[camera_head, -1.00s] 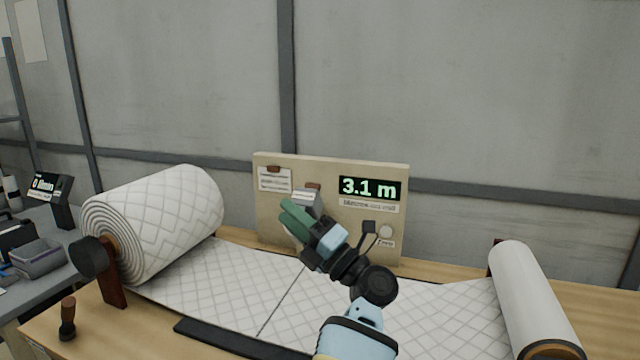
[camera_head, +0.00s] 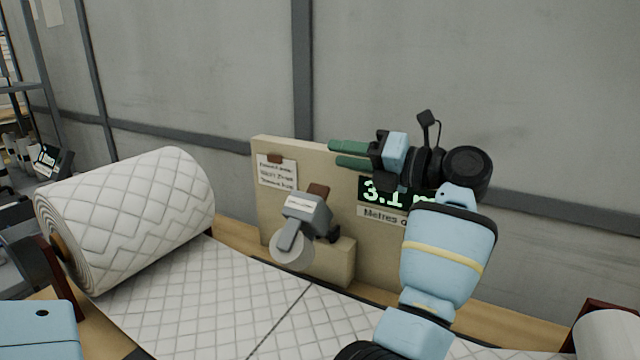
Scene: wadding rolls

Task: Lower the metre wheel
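The metre wheel (camera_head: 292,251) is a pale disc on a short grey arm below a grey housing (camera_head: 308,214) on the beige board. It hangs just over the quilted wadding (camera_head: 200,300); I cannot tell whether it touches it. A brown tab (camera_head: 318,190) sticks up behind the housing.
The beige board (camera_head: 268,215) carries a paper note (camera_head: 276,172) and a display (camera_head: 375,191) reading 3.1 m, partly hidden by my gripper and arm. A large wadding roll (camera_head: 130,215) lies at left. A white roll (camera_head: 608,335) is at the lower right corner.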

